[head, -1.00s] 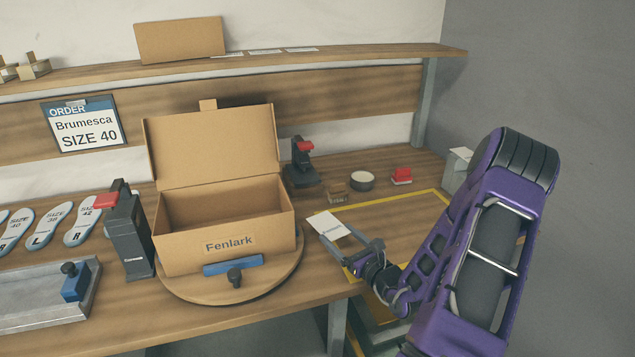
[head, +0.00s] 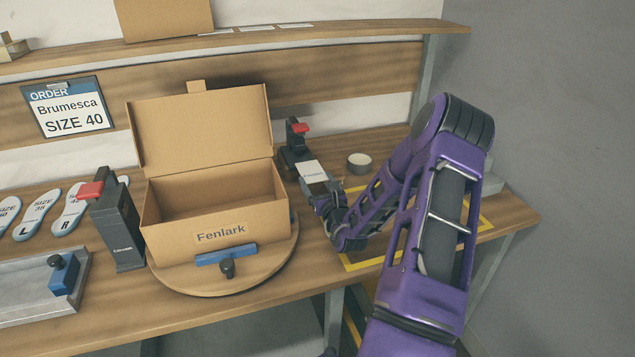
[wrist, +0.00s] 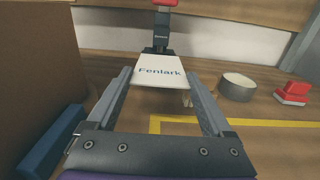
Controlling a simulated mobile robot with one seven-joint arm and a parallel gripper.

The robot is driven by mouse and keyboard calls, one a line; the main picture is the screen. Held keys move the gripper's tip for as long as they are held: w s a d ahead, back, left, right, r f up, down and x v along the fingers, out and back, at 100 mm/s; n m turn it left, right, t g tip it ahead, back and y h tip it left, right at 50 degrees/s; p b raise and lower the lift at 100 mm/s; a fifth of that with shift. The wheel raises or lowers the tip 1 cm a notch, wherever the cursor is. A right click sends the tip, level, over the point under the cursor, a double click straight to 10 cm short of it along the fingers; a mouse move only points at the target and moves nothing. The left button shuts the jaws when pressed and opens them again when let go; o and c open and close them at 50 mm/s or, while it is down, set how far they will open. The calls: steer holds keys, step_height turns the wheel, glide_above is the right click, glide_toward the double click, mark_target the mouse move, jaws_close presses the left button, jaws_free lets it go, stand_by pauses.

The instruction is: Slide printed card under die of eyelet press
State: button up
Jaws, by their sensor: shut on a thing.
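The printed card (wrist: 160,71) is white and marked "Fenlark". It also shows in the head view (head: 312,171). My gripper (wrist: 160,88) is shut on the card's near part, and the card sticks out ahead of the fingertips above the bench. The eyelet press (head: 294,145) is dark with a red top and stands at the back of the bench, right of the open box. In the wrist view the press (wrist: 161,40) is straight ahead, just beyond the card's far edge. I cannot tell whether the card's far edge is under the die.
The open Fenlark box (head: 216,208) stands on a round wooden turntable (head: 180,280), left of my gripper. A round tin (head: 359,163) and a red stamp-like object (wrist: 292,92) are to the right. Yellow tape (wrist: 178,120) marks the bench. A black COVER press (head: 118,230) stands farther left.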

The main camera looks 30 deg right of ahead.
mark_target(308, 171)
steer(key=shift+w+d+f+b, duration=0.2)
steer(key=shift+w+f+b, duration=0.25)
steer(key=shift+w+f, duration=0.2)
steer(key=shift+w+d+f+b, duration=0.15)
steer(key=shift+w+f+b, duration=0.3)
steer(key=shift+f, duration=0.2)
steer(key=shift+b+x, duration=0.7)
steer(key=shift+x, duration=3.1)
steer(key=o, duration=1.2)
steer(key=shift+s, duration=0.1)
steer(key=v, duration=1.7)
steer(key=shift+s+a, duration=0.1)
steer(key=shift+s, duration=0.05)
